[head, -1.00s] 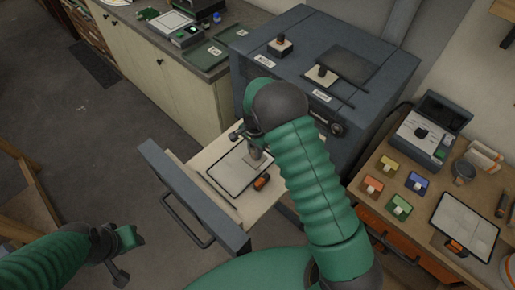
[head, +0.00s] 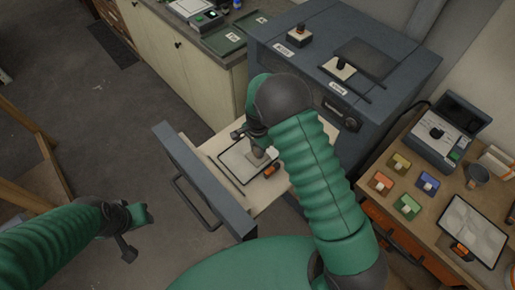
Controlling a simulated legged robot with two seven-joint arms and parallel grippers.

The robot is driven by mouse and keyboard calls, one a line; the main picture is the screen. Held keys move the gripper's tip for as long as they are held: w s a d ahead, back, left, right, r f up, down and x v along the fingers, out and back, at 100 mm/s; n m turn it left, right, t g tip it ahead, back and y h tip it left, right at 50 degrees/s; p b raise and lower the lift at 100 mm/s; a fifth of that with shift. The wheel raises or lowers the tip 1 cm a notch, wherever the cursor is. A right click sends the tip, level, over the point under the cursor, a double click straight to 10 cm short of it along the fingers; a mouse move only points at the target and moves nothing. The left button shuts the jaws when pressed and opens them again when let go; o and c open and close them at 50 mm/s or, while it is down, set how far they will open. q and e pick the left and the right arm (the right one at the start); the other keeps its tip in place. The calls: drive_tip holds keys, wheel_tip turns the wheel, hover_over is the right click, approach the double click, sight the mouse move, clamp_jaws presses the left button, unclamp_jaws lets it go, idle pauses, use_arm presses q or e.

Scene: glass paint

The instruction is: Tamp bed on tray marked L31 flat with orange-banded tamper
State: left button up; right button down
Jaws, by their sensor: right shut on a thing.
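A framed tray with a pale bed (head: 234,166) and an orange tag (head: 270,171) lies on the pulled-out drawer; its mark is too small to read. My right gripper (head: 247,136) is above the tray, partly hidden by its own arm. It is shut on a grey tool (head: 258,156), seemingly the tamper. The tool's lower end is over the bed near the orange tag; I cannot tell whether it touches. No band on it can be made out. My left gripper (head: 138,231) is at the lower left, open and empty, away from the tray.
The drawer front (head: 205,180) stands up on the tray's left. Behind is a grey cabinet (head: 350,50) with two knobbed pieces on top. A wooden bench (head: 370,205) at right holds coloured blocks, a device (head: 437,138) and another orange-tagged tray (head: 472,228).

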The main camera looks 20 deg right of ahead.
drive_tip(key=shift+f, duration=0.35)
idle(0.4)
drive_tip(key=shift+s+f, duration=0.1)
idle(0.8)
drive_tip(key=shift+r+p, duration=0.9)
drive_tip(key=shift+r, duration=0.2)
drive_tip(key=a, duration=0.1)
drive_tip(key=s+a+p, duration=0.1)
drive_tip(key=a, duration=0.3)
drive_tip(key=shift+s+a+r, duration=0.1)
drive_tip(key=shift+s, duration=0.25)
drive_tip(key=shift+s+a+p, duration=0.1)
drive_tip(key=shift+a+p, duration=0.2)
drive_tip(key=shift+a, duration=0.1)
